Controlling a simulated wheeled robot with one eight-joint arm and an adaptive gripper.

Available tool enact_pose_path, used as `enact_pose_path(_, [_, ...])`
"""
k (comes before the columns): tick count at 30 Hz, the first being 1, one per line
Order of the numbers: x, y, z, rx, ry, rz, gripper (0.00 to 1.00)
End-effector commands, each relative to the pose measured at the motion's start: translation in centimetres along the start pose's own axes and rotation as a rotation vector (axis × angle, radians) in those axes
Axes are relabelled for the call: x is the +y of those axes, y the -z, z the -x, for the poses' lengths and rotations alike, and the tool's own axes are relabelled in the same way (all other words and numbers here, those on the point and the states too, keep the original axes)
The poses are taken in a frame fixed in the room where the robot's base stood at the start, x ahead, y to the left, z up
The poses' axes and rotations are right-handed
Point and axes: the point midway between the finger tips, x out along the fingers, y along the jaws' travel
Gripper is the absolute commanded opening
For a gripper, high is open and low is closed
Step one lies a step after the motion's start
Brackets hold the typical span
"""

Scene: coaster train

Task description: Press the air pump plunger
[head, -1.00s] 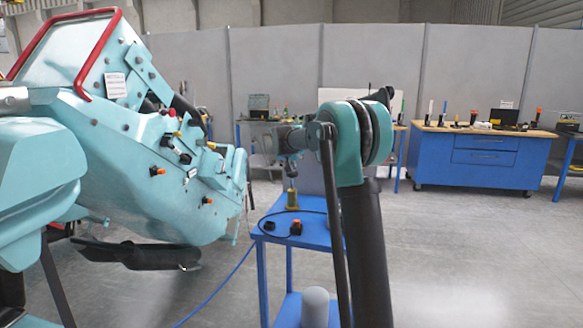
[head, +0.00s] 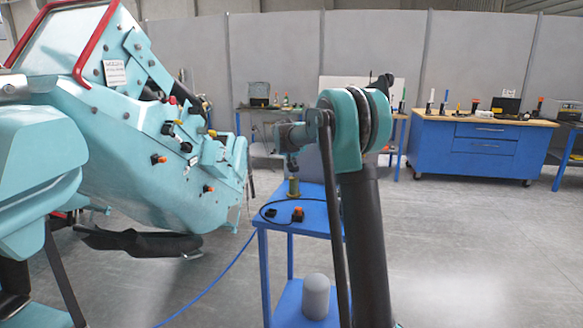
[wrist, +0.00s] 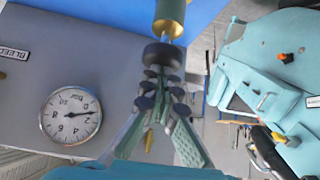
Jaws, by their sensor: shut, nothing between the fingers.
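In the head view my gripper (head: 292,168) hangs just above the pump, and the knob is too small to make out.
A grey panel carries a round pressure gauge (wrist: 70,113). A large teal machine (head: 130,135) stands left of the cart. A black cable and an orange-topped item (head: 297,215) lie on the cart, with a grey cylinder (head: 316,297) below. A blue workbench (head: 480,155) is behind right.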

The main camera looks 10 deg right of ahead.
Motion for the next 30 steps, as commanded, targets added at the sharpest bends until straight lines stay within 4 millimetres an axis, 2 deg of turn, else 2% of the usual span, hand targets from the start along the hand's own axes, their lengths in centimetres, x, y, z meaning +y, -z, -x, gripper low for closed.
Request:
enact_pose_path(3, [0.8,1.7,1.9,0.002,0.000,0.000,0.00])
enact_pose_path(9, [0.7,1.5,6.5,0.002,0.002,0.002,0.00])
enact_pose_path(15, [0.6,1.5,9.8,0.003,0.001,0.002,0.00])
enact_pose_path(21, [0.7,1.6,11.2,0.004,0.001,0.001,0.00])
enact_pose_path(30, [0.7,1.6,11.4,0.004,0.001,0.001,0.00])
